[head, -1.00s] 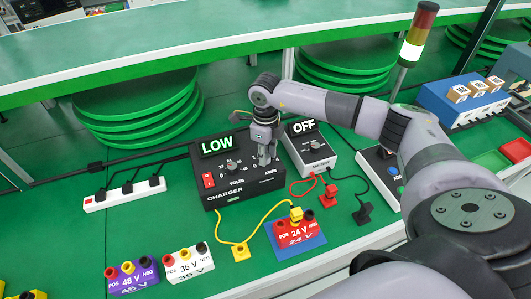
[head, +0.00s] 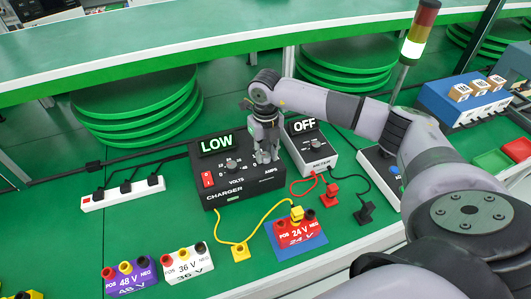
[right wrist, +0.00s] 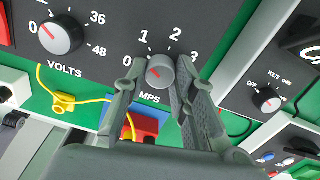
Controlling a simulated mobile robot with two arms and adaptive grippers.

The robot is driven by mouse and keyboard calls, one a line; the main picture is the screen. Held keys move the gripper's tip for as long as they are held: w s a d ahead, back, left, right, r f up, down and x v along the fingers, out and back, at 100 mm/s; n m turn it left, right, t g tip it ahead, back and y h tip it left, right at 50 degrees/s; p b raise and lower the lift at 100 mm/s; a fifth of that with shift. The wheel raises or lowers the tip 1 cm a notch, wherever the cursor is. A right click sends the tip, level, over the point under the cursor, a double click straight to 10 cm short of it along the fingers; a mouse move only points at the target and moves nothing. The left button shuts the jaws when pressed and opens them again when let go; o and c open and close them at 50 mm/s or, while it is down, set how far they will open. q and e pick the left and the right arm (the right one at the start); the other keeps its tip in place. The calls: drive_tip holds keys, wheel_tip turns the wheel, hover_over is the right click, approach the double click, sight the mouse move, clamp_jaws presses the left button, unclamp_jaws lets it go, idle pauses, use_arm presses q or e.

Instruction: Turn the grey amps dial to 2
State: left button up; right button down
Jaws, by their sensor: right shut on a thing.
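The grey amps dial (right wrist: 160,72) sits on the right part of the black charger (head: 222,190), with 0, 1, 2 and 3 printed around it. Its red mark appears to point left, toward the 0. My right gripper (head: 265,160) is shut on the dial, one finger on each side, as the right wrist view (right wrist: 161,82) also shows. The charger's display (head: 216,145) reads LOW. My left gripper is not in view.
The volts dial (right wrist: 61,35) is left of the amps dial. The meter (head: 313,152), its display reading OFF, stands close on the right. A yellow cable (head: 262,222) runs in front, by the 24 V block (head: 297,234). A power strip (head: 122,194) lies left.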

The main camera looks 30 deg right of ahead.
sight(266, 155)
drive_tip(key=m, duration=1.2)
drive_tip(key=shift+m, duration=0.3)
idle(0.4)
drive_tip(key=c, duration=1.3)
unclamp_jaws()
wheel_tip(266, 155, up, 12)
